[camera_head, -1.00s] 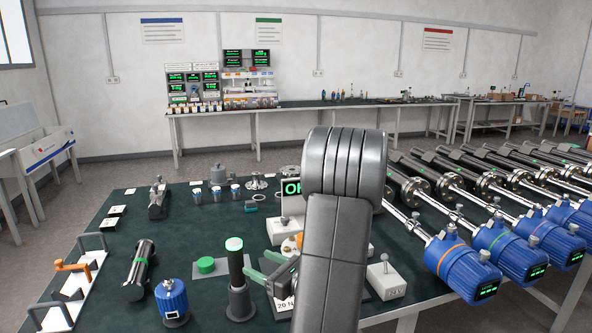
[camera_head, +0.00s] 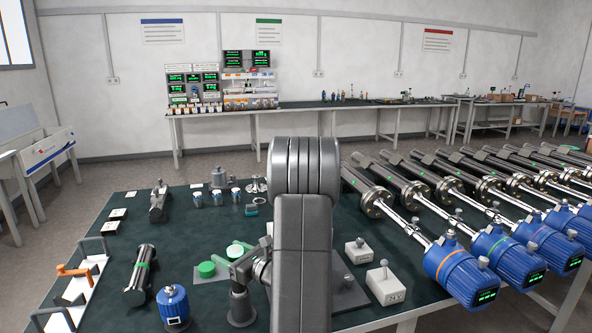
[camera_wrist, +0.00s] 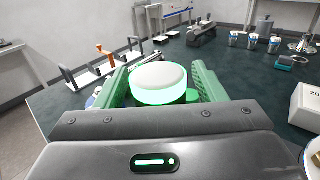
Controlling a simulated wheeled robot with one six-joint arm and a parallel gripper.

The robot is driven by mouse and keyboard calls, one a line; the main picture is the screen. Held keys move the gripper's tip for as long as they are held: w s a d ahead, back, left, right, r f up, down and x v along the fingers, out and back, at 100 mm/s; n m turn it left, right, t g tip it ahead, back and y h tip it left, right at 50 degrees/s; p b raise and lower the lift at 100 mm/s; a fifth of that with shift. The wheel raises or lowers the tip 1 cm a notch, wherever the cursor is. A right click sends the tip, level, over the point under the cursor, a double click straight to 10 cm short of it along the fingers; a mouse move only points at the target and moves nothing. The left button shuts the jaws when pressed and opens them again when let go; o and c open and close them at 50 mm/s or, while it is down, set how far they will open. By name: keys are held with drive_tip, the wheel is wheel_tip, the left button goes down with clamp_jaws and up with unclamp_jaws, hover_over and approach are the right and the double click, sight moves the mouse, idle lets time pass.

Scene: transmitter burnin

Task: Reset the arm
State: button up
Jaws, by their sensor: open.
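A green round button (camera_head: 206,269) lies left of the post. Grey switch boxes (camera_head: 384,284) lie right of my arm. Several blue transmitters (camera_head: 460,272) line the right side.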

drive_tip(key=shift+s+d+r+p, duration=0.1)
drive_tip(key=shift+r+p, duration=2.2)
drive_tip(key=shift+r, duration=0.85)
